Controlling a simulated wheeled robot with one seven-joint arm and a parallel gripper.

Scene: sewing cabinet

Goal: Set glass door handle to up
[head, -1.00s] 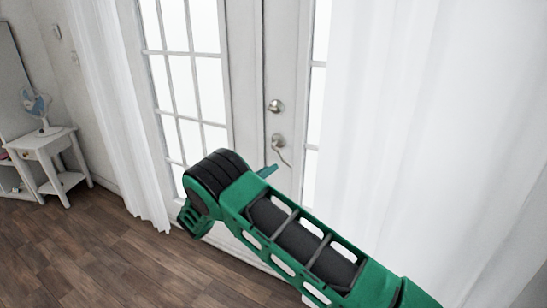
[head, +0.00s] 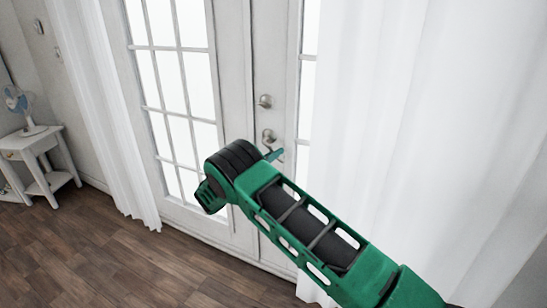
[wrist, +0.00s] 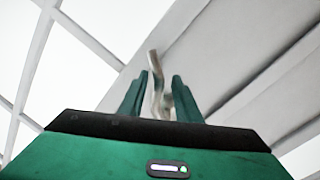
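The glass door (head: 232,60) is white with several panes. Its metal handle (head: 268,135) is a lever on a round base, partly hidden behind my gripper in the head view. My gripper (head: 274,155) is at the handle, its teal fingertips just below the round base. In the wrist view, the curved lever (wrist: 154,68) shows between the two parted fingers of my gripper (wrist: 161,82). The lever runs upward in that picture past the fingertips. The fingers look apart from each other; whether they touch the lever I cannot tell.
A round lock (head: 264,101) sits above the handle. White curtains hang left (head: 105,120) and right (head: 390,110) of the door. A small white table (head: 35,140) with a fan (head: 17,103) stands far left. The wooden floor (head: 90,260) is clear.

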